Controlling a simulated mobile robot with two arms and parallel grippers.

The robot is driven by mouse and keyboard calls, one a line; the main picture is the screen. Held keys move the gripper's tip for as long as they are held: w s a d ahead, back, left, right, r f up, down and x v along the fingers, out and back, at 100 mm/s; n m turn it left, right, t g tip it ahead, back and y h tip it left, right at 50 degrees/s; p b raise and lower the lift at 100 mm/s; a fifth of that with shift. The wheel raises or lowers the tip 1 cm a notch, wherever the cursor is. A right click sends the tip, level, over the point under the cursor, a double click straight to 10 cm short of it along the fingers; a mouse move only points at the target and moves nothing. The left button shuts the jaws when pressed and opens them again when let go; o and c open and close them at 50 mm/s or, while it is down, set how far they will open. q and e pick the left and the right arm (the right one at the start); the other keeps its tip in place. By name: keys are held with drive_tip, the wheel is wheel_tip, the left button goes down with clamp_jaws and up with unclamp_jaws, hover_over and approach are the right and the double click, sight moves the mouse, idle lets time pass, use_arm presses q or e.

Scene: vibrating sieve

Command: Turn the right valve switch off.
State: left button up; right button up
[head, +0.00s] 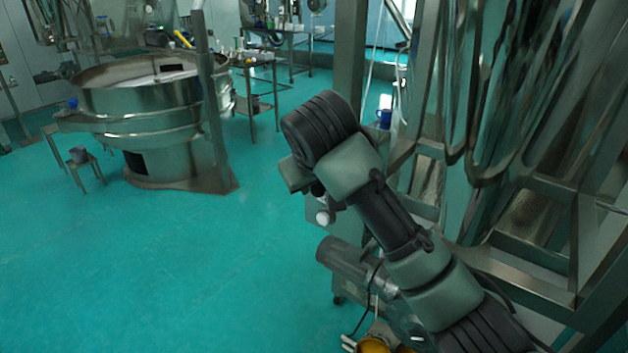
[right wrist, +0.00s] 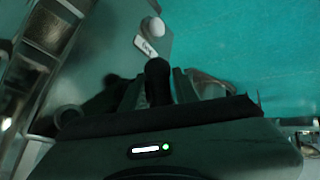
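My right arm reaches in from the lower right of the head view, and its gripper end (head: 306,183) is at a metal box (head: 345,222) with a round white knob (head: 323,217). In the right wrist view my right gripper (right wrist: 165,86) points at the box face. A dark rounded upright piece (right wrist: 157,78) stands between its fingers; I cannot tell whether it is the valve switch or whether the fingers grip it. The white knob (right wrist: 153,27) and a small white label (right wrist: 146,47) lie just beyond. My left gripper is not in view.
A steel frame (head: 573,230) with hanging panels fills the right side, close to my right arm. A large round sieve (head: 140,100) stands at the left. A yellow part (head: 374,345) shows at the bottom edge. The green floor (head: 190,270) between is clear.

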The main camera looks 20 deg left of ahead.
drive_tip(key=shift+s+r, duration=0.15)
drive_tip(key=shift+r, duration=0.05)
drive_tip(key=b+v, duration=0.3)
drive_tip(key=v, duration=0.4)
drive_tip(key=shift+r, duration=0.1)
